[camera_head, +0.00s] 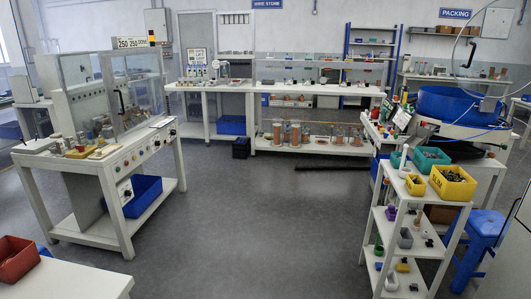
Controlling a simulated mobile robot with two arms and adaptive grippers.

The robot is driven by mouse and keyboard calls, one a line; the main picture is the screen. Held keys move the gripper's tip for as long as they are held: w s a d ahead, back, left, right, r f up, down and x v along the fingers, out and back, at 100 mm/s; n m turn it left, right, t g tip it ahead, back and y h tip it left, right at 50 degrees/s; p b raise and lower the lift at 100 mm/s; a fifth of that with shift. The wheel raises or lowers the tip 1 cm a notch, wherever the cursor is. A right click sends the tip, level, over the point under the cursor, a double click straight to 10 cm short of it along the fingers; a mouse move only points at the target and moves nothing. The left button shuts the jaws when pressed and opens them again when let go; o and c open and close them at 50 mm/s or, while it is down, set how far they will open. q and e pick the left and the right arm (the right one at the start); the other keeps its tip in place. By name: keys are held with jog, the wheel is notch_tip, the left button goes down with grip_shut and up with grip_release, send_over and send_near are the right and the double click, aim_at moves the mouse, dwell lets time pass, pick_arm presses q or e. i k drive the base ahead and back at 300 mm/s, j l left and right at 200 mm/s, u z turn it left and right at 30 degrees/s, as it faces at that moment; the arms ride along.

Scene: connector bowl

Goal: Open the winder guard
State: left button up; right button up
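A machine with clear guard panels (134,92) stands at the left on a white bench. I take it to be the winder, but I cannot read a name that says so. A dark upright handle (120,101) sits on the front clear panel. The panel stands upright over the work area; I cannot tell for certain if it is fully closed. Small yellow, brown and metal parts (78,153) lie on the bench in front of it. Neither of my grippers is in view.
The grey floor (240,220) in the middle is clear. A white shelf cart (405,235) with coloured bins, a blue bowl (455,104) and a blue stool (478,245) stand at right. A white table corner (70,282) with a red bin (17,258) is at front left.

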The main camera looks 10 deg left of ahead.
aim_at(108, 64)
jog(key=i, duration=0.9)
jog(key=i+u, duration=0.15)
jog(key=i, duration=0.75)
jog(key=i+j+u, duration=0.2)
jog(key=i+u, duration=0.3)
jog(key=i, duration=0.35)
jog(key=i+l+u, duration=0.15)
jog(key=i+u, duration=0.35)
jog(key=i, duration=0.3)
